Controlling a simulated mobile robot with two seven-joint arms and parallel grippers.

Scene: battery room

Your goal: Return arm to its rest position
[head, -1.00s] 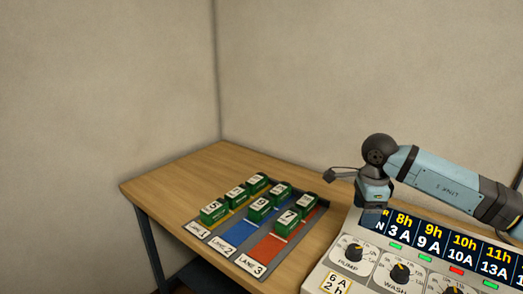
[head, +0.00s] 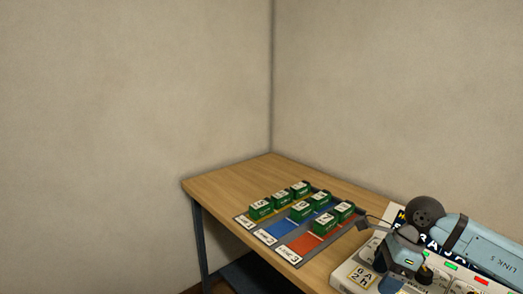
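My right arm comes in from the right, low over the control panel (head: 345,277). Its dark joint and pale blue link cover much of the panel. My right gripper (head: 368,223) is small and dark, at the near right side of the lane mat, close to the lane 3 blocks in the picture. I cannot tell whether its fingers are open or shut, and I see nothing clearly held. My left gripper is not in view.
A wooden table (head: 225,182) stands in the room corner. A grey mat has yellow, blue and red lanes (head: 303,243), with several green numbered blocks (head: 261,209) on them. The table's left part is bare. Walls close in behind.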

